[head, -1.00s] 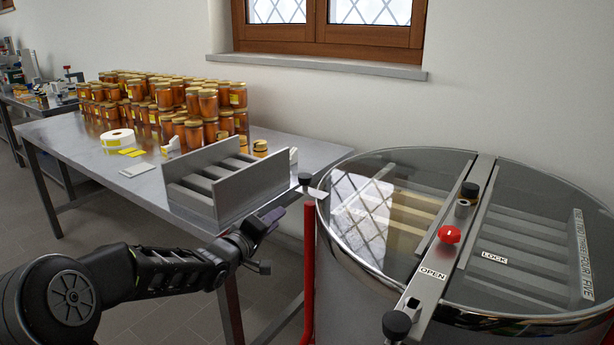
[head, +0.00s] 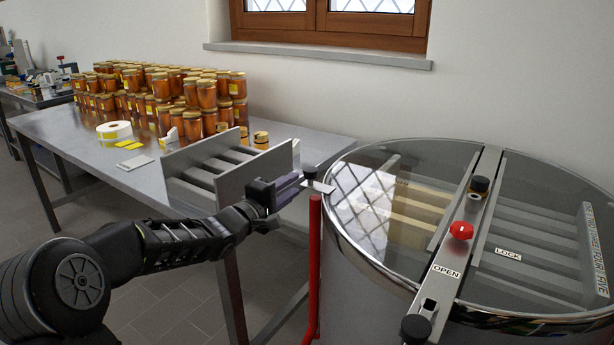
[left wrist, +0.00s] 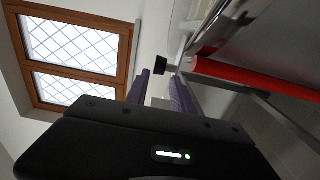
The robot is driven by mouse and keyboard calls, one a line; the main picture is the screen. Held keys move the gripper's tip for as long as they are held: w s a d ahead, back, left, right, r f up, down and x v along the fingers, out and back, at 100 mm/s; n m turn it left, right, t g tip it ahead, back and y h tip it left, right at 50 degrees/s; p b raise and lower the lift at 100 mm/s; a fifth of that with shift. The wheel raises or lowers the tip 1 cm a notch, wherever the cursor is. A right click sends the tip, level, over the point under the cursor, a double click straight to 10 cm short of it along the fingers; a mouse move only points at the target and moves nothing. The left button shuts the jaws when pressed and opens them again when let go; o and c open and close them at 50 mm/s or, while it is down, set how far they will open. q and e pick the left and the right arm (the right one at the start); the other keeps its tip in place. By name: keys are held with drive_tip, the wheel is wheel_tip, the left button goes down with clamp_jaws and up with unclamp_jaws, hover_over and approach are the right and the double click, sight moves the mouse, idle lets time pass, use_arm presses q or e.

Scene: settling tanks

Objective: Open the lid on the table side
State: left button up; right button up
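The round steel drum (head: 385,285) at the right has a clear lid in two halves, split by a metal crossbar. The table-side lid (head: 372,200) is the left half and lies flat, closed. A small metal tab with a black knob (head: 311,173) sticks out from its left edge. My left gripper (head: 291,187) is just left of this knob. In the left wrist view the purple-grey fingers of my left gripper (left wrist: 160,88) are apart, and the black knob (left wrist: 160,63) shows just beyond and between their tips, apparently not clasped. My right gripper is not in view.
A steel table (head: 95,160) at the left holds honey jars (head: 160,95), a label roll and a grey slotted rack (head: 235,180) close to my left gripper. A red post (head: 314,265) stands beside the drum.

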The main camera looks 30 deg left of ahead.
sight(306, 176)
use_arm(q)
drive_tip(key=w, duration=0.5)
drive_tip(key=w+d, duration=0.1)
drive_tip(key=w, duration=0.1)
drive_tip(key=shift+w, duration=0.2)
drive_tip(key=shift+c, duration=0.2)
clamp_jaws()
idle(1.0)
